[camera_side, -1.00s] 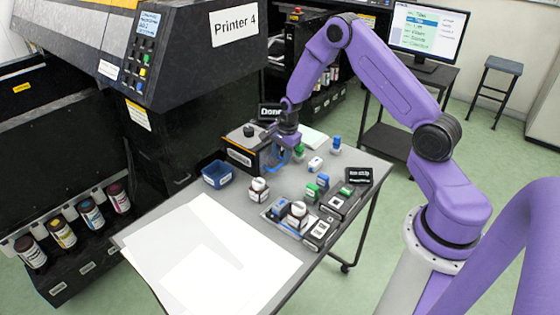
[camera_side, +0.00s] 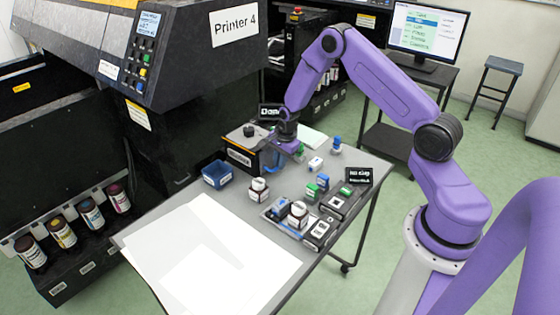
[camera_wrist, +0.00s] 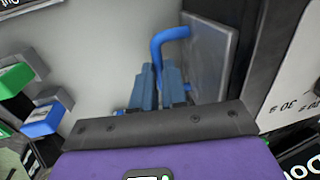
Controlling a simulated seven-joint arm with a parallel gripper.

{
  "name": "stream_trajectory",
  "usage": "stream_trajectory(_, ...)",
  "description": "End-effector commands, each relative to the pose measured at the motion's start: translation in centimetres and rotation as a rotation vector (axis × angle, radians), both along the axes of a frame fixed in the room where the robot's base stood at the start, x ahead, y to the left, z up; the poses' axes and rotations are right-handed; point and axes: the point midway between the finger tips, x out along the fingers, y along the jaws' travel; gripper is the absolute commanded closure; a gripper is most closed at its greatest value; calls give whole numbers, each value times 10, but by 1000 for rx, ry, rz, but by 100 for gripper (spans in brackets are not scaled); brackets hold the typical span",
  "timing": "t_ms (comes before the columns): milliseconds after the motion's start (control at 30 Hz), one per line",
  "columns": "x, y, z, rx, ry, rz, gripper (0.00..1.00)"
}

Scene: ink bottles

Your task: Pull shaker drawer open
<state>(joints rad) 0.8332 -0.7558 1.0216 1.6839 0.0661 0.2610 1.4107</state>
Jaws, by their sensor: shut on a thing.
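The shaker (camera_side: 240,150) is a dark box with a round knob on top, at the back left of the table in the side view. Its drawer has a grey front plate (camera_wrist: 212,55) with a blue bent handle (camera_wrist: 170,35), seen in the wrist view. The plate is close to the dark shaker body. My gripper (camera_wrist: 158,90) has its two blue fingers shut on the handle's lower part, which they partly hide. In the side view my gripper (camera_side: 282,160) is low at the shaker's right side and mostly hides the handle.
Several small bottles and a tray (camera_side: 283,226) are toward the front right. White paper (camera_side: 210,255) covers the table's left front.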

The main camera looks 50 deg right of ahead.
Motion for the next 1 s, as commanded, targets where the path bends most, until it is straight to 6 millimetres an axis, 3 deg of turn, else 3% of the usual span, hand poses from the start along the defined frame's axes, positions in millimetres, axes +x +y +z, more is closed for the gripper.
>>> stream_trajectory(167, -15, 1, 0, 3, 3, 0, 100)
stream_trajectory(600, -81, 1, 0, 4, 3, 1, 100)
stream_trajectory(1000, -98, 1, 0, 0, 1, 2, 100)
